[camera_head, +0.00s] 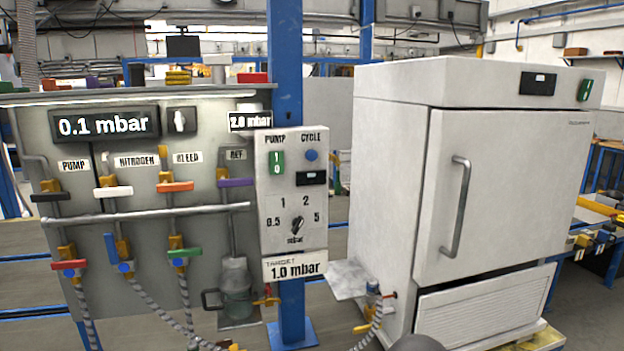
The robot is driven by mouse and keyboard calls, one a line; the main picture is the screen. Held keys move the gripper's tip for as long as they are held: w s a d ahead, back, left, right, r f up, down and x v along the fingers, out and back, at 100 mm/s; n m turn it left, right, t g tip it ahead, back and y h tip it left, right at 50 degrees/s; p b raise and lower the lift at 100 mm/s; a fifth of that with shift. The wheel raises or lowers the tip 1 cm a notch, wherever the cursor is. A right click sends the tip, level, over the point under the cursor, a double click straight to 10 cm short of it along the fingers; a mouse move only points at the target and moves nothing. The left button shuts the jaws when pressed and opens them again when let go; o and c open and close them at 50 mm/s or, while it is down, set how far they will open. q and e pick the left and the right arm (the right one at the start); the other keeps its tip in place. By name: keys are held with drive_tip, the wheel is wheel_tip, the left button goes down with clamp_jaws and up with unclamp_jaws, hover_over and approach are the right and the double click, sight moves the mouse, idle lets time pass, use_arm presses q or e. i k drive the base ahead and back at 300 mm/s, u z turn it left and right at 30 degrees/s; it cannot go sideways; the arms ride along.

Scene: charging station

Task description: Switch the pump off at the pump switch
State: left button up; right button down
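The pump switch (277,163) is a green rocker marked 1 and 0 under the label PUMP. It sits at the upper left of a pale control box (263,222) on a blue post. I cannot tell which side of the rocker is pressed. To its right are a blue CYCLE button (311,155) and a small dark display (311,178). A dark selector knob (297,226) is below, above a TARGET 1.0 mbar label (295,267).
Left of the box is a grey panel (200,110) with several coloured valve handles, hoses and a 0.1 mbar readout (104,125). A large white oven (500,190) with its door shut stands right. A grey rounded shape (418,343) shows at the bottom edge. The box front is unobstructed.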

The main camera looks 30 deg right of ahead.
sight(276, 162)
drive_tip(key=u, duration=0.15)
drive_tip(key=i, duration=0.95)
drive_tip(key=z, duration=0.05)
